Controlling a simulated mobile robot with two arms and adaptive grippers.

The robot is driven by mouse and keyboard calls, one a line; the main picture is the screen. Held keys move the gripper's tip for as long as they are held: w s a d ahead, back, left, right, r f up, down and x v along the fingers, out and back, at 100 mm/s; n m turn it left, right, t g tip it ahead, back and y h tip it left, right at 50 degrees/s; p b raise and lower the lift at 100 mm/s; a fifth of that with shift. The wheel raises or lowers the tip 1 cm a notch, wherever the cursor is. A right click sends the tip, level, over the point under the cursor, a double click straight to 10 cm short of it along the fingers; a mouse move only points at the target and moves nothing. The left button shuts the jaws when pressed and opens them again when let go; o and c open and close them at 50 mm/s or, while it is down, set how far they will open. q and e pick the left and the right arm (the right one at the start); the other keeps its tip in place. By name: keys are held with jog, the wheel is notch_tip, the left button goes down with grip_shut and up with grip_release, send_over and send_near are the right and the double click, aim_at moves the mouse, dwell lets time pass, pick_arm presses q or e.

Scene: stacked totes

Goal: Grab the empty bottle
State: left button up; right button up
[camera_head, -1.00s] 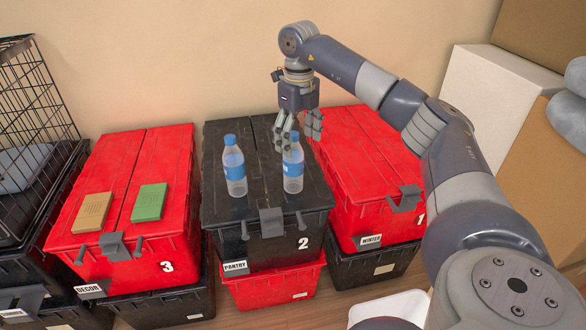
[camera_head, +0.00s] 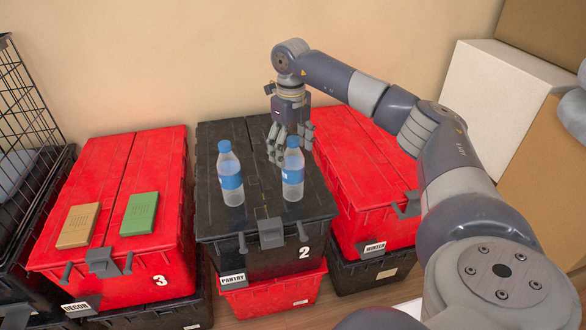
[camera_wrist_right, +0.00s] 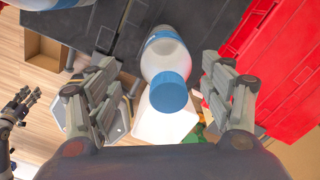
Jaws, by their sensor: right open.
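Two clear bottles with blue caps and blue labels stand upright on the black tote lid (camera_head: 264,205): a left bottle (camera_head: 231,178) and a right bottle (camera_head: 293,178). I cannot tell from their look which is empty. My right gripper (camera_head: 281,148) is open, fingers down, just behind and left of the right bottle's top. In the right wrist view a capped bottle (camera_wrist_right: 165,50) shows between its spread fingers, not gripped. Part of the other bottle (camera_wrist_right: 55,3) shows at the top left edge. A dark hand (camera_wrist_right: 20,104), apparently my left gripper, shows at the far left, its opening unclear.
A red tote (camera_head: 155,220) at left carries a tan block (camera_head: 79,225) and a green block (camera_head: 139,214). Another red tote (camera_head: 365,165) stands at right, partly behind my arm. A wire cage (camera_head: 25,110) is far left; boxes (camera_head: 490,100) are at right.

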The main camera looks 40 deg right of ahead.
aim_at(293, 163)
jog(key=f, duration=0.3)
jog(key=f+b, duration=0.1)
jog(key=f, duration=0.1)
jog(key=shift+d+f, duration=0.2)
jog(key=shift+d, duration=0.2)
pick_arm(q)
jog(key=r, duration=0.1)
jog(key=w+r, duration=0.1)
jog(key=shift+w+r, duration=0.1)
jog(key=shift+r, duration=0.3)
pick_arm(e)
jog(key=c, duration=1)
